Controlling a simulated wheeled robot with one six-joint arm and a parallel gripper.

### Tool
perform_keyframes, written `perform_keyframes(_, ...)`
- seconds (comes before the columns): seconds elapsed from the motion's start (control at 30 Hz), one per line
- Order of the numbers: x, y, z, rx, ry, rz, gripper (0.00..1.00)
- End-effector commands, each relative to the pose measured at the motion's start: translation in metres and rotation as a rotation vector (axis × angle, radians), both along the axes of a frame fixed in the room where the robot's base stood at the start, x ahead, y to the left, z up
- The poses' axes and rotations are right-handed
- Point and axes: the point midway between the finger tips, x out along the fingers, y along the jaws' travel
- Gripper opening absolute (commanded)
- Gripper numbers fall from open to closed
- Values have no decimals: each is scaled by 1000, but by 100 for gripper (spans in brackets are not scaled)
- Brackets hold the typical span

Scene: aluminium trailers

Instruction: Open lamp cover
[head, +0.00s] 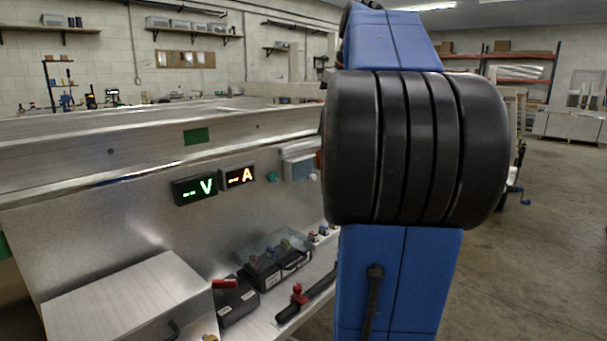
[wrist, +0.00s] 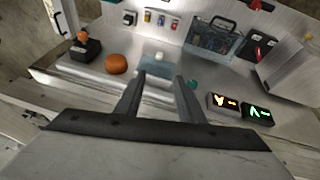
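The lamp cover (head: 300,163) is a pale, translucent box mounted on the metal panel, right of the amber display, partly hidden by my arm in the head view. In the wrist view the pale cover (wrist: 156,72) lies just beyond and between my fingertips. My gripper (wrist: 160,80) is open, its two grey fingers spread apart with nothing held between them. I cannot tell whether the fingers touch the cover. The gripper is hidden behind my arm in the head view.
An orange knob (wrist: 116,63) and a teal button (head: 272,177) flank the cover. Green (head: 194,189) and amber (head: 237,177) displays sit on the same panel. Below are a clear-lidded case (head: 275,262), a red-handled lever (head: 299,294) and a metal box (head: 130,300). Open floor lies right.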

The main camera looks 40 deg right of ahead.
Motion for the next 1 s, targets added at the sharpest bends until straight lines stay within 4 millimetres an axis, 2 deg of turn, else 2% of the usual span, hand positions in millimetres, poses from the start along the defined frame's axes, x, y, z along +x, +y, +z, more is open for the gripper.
perform_keyframes(0.17,3,-4,-7,-1,0,3,35)
perform_keyframes(0.27,8,-4,-20,0,2,3,35)
perform_keyframes(1.0,59,-12,-136,0,1,3,35)
